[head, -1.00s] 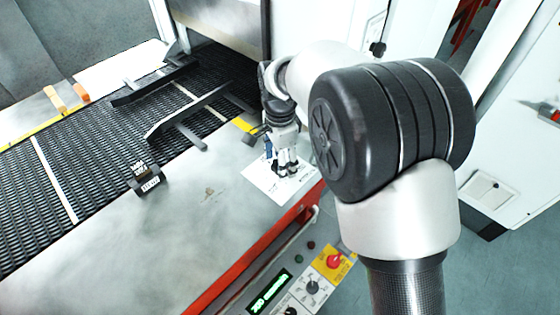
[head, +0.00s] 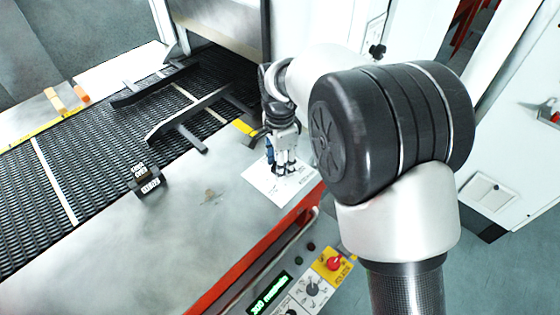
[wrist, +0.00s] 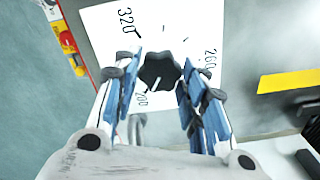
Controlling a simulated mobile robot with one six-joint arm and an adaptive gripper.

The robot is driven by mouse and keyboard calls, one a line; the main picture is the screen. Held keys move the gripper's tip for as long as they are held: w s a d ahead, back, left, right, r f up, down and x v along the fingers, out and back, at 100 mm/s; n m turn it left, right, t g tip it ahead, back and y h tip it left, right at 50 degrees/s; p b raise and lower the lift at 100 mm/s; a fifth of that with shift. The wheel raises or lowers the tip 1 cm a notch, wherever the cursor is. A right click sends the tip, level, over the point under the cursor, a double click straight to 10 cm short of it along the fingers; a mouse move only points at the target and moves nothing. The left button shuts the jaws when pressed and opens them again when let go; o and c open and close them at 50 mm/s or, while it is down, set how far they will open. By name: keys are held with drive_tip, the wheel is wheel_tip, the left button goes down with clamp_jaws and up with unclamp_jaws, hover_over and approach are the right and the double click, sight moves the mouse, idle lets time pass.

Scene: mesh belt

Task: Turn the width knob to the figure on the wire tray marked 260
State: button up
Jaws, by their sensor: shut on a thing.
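The black lobed width knob (wrist: 158,70) sits on a white dial plate (wrist: 103,22) marked 320, 260 and 200 in the wrist view. My gripper (wrist: 160,72) has its blue-padded fingers on either side of the knob and is shut on it. In the head view my gripper (head: 284,168) points down onto the white plate (head: 262,185), hiding the knob. A small dark block with white labels (head: 146,180) stands at the belt's near edge; its print is too small to read.
The dark mesh belt (head: 90,140) runs into the machine opening, with dark guide rails (head: 190,112) over it. A control panel with a green display (head: 270,292) and a red button (head: 334,263) is at the front. The steel deck (head: 180,235) beside the plate is mostly clear.

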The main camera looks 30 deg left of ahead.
drive_tip(key=shift+r+n+p, duration=0.15)
drive_tip(key=shift+n+p, duration=0.8)
drive_tip(key=shift+n, duration=0.15)
drive_tip(key=n+p, duration=0.2)
drive_tip(key=n, duration=0.1)
drive_tip(key=shift+n, duration=0.3)
drive_tip(key=n+p, duration=0.3)
drive_tip(key=n, duration=0.3)
drive_tip(key=n+p, duration=0.2)
drive_tip(key=n, duration=0.4)
drive_tip(key=shift+n, duration=0.3)
drive_tip(key=n+p, duration=0.1)
drive_tip(key=n, duration=0.4)
drive_tip(key=shift+n, duration=0.3)
drive_tip(key=o, duration=1.1)
drive_tip(key=shift+c, duration=0.2)
